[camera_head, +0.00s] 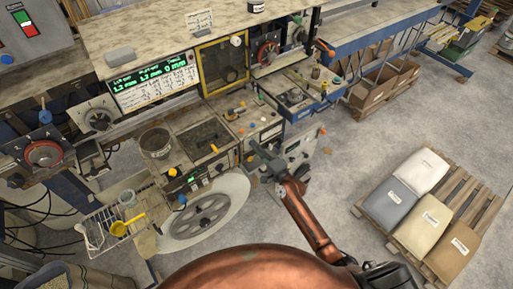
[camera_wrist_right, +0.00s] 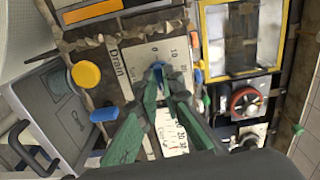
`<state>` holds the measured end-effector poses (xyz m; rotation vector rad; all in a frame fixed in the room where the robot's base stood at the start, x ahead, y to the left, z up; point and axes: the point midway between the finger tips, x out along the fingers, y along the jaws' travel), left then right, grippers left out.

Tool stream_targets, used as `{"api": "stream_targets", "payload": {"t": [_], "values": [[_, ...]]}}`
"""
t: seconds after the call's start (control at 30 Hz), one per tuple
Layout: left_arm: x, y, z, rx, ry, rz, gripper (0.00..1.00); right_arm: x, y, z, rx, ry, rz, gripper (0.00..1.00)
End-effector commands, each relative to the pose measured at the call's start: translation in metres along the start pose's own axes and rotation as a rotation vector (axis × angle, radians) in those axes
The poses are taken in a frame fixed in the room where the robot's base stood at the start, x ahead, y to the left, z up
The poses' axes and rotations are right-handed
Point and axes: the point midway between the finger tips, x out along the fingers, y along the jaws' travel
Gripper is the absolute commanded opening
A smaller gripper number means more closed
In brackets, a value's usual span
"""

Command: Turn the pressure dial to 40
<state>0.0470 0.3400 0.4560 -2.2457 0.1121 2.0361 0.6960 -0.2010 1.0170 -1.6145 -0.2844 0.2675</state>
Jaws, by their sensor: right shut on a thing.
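My right gripper (camera_head: 262,156) reaches the front control panel of the laminating machine. In the right wrist view its green fingers (camera_wrist_right: 160,88) are shut on a small blue knob (camera_wrist_right: 157,66), mostly hidden between the fingertips. The knob sits on a pale scale plate (camera_wrist_right: 138,56) marked 0, 10, 20 and on, with "Drain" printed beside it. The fingers cover part of the scale, so I cannot read the setting. I cannot tell which label names the pressure dial. My left gripper is not in view.
A green-lit display (camera_head: 155,78) stands above the bench. A red dial (camera_head: 44,153) is at the left, and a yellow-framed window (camera_head: 222,63) is at the back. A large grey wheel (camera_head: 205,217) is below. Sacks (camera_head: 421,170) lie on a pallet at right. The floor between is clear.

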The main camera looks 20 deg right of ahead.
Motion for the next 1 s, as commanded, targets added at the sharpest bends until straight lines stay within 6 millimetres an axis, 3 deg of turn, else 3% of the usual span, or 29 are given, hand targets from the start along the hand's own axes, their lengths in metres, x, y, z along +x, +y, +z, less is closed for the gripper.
{"api": "stream_targets", "payload": {"t": [0.7,0.73,1.0], "values": [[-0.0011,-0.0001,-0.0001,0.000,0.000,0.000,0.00,0.0001,-0.0011,-0.0017,0.078,0.003,-0.002,0.00],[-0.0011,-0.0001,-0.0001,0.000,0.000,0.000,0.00,0.0001,-0.0011,-0.0018,0.078,0.003,-0.002,0.09],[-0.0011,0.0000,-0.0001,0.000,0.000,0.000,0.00,0.0001,-0.0006,-0.0009,0.077,0.002,-0.001,0.25]]}}
